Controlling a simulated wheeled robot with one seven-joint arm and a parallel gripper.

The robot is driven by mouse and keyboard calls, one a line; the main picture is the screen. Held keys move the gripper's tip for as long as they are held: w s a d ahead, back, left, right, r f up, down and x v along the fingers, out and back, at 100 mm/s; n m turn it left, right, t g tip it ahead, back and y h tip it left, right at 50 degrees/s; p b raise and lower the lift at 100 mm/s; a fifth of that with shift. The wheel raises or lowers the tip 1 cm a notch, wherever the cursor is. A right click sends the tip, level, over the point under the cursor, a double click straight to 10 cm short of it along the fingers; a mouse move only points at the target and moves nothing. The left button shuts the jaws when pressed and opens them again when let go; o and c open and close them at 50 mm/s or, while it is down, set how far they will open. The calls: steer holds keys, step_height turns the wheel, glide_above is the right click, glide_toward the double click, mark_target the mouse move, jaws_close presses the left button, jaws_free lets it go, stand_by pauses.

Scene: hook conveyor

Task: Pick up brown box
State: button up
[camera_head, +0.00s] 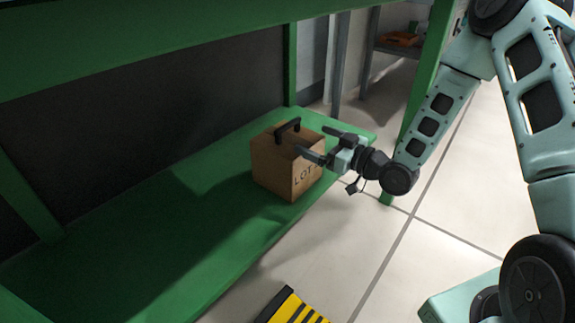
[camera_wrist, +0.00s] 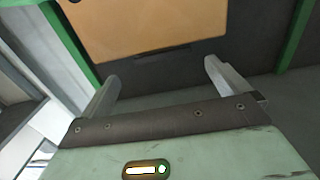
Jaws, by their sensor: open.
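The brown box (camera_head: 287,172) stands upright on the green shelf (camera_head: 150,245), near its right end. It has a black handle (camera_head: 287,130) on top and dark lettering on its front. My gripper (camera_head: 312,139) is at the box's upper right, its fingers spread and pointing toward the handle. Nothing is between them. In the wrist view the brown box (camera_wrist: 150,28) fills the top, beyond the two fingertips of my gripper (camera_wrist: 161,68). A dark strip lies along the box's lower edge there; I cannot tell whether it is the handle.
A green beam (camera_head: 150,40) runs above the shelf, with a dark panel (camera_head: 150,110) behind it. Green posts stand at both sides. A yellow-and-black striped object (camera_head: 292,308) is on the floor in front. Open tiled floor (camera_head: 370,250) lies to the right.

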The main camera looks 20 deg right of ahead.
mark_target(290, 128)
steer(key=x, duration=0.2)
steer(key=shift+w+a+b, duration=0.15)
steer(key=shift+w+b, duration=0.05)
steer(key=shift+b, duration=0.15)
steer(key=b+x, duration=0.3)
steer(key=x, duration=0.1)
steer(key=shift+w+a+r, duration=0.15)
steer(key=shift+w+a, duration=0.2)
steer(key=shift+w, duration=0.1)
steer(key=shift+r, duration=0.1)
steer(key=c, duration=1.7)
